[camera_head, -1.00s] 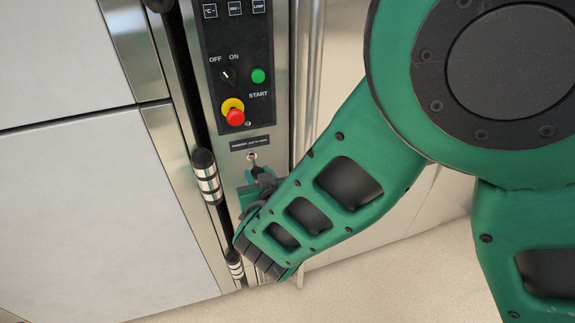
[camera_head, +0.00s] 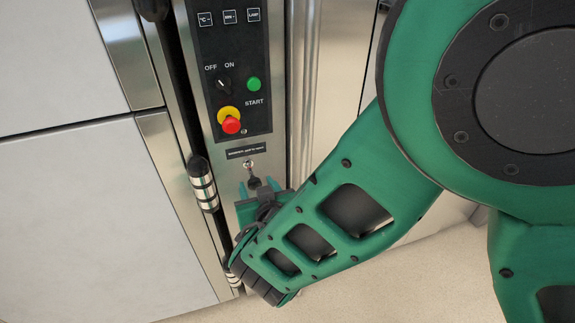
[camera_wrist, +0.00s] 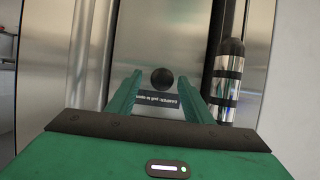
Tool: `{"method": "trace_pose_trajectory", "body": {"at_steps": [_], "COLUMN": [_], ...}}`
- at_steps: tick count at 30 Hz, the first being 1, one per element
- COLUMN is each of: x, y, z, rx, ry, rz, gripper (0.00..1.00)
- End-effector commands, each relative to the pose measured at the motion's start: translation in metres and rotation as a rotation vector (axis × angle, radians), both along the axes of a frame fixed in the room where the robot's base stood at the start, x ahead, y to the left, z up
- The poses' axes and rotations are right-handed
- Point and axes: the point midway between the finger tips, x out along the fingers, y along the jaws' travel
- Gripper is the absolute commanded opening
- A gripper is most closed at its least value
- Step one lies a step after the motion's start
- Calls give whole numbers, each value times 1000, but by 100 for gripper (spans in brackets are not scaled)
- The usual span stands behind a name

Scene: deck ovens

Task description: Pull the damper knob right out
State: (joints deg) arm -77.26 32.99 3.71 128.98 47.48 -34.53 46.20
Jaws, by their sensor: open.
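The damper knob (camera_wrist: 162,78) is a round black ball in front of the steel panel, below the dark label strip in the head view. In the head view the knob (camera_head: 253,182) shows small and dark at the end of a short rod. My gripper (camera_wrist: 161,98) is open, with its two green fingers pointing at the panel. The knob appears between the fingertips in the wrist view, with a gap on either side. In the head view my gripper (camera_head: 257,190) is just below the knob. I cannot tell whether the knob lies within the fingers' depth.
The control panel (camera_head: 233,70) with a red emergency button (camera_head: 231,125) and a green start button (camera_head: 253,84) is above the knob. A black-and-steel door handle (camera_head: 202,184) stands close at the left. A vertical steel bar (camera_head: 303,80) is at the right.

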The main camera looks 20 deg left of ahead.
Motion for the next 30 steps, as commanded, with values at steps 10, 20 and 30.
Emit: {"method": "trace_pose_trajectory", "body": {"at_steps": [10,20,30], "x": [-36,-68,-72], "y": [-30,-60,-66], "z": [20,38,41], "rx": [0,-1,-1], "ry": [0,0,1], "rz": [4,1,-2], "gripper": [46,46,46]}}
